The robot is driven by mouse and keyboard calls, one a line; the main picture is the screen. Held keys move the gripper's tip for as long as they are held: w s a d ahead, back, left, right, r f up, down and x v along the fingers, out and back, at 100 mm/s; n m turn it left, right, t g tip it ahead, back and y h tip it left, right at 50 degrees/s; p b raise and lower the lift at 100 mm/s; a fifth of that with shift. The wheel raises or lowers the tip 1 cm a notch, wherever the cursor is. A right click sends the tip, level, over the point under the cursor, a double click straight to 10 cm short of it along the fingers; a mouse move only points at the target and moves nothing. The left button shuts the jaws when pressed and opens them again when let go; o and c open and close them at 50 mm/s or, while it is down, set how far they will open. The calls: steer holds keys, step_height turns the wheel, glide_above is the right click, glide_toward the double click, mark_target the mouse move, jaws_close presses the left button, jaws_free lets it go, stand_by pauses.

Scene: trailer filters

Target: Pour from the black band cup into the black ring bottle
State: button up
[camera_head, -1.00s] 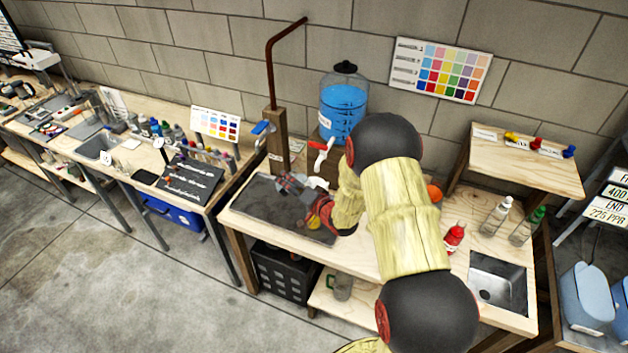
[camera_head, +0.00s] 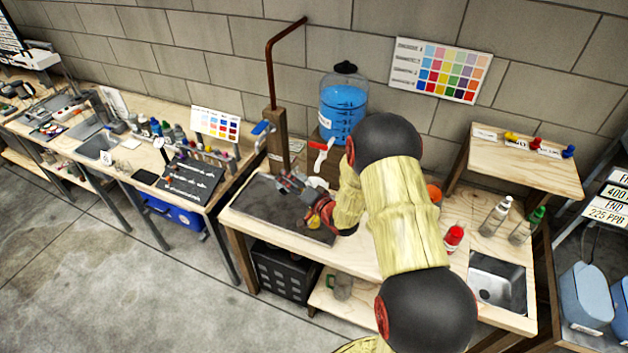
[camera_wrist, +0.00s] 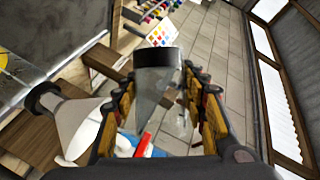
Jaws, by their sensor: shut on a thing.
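My gripper (camera_head: 297,187) is shut on a clear cup with a dark band (camera_wrist: 157,57), held between the two fingers (camera_wrist: 160,110) in the wrist view. In the head view it hovers over the dark mat on the bench, and the cup is too small to make out its tilt. A pale cone-shaped vessel with a black ring (camera_wrist: 45,97) at its narrow end, which looks like the black ring bottle, is left of the fingers in the wrist view, apart from the cup's band. I cannot make out this bottle in the head view.
A blue water jug (camera_head: 342,108) with a red-handled tap (camera_head: 321,150) stands behind my gripper, beside a wooden post (camera_head: 279,140) with a bent pipe. The mat (camera_head: 262,205) has free room.

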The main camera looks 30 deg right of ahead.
steer(key=shift+r+m+t+y+p, duration=0.3)
steer(key=shift+r+m+y+p, duration=0.15)
steer(key=shift+r+m, duration=0.4)
stand_by(2.8)
steer(key=shift+d+m, duration=0.3)
steer(key=shift+m, duration=0.15)
stand_by(0.7)
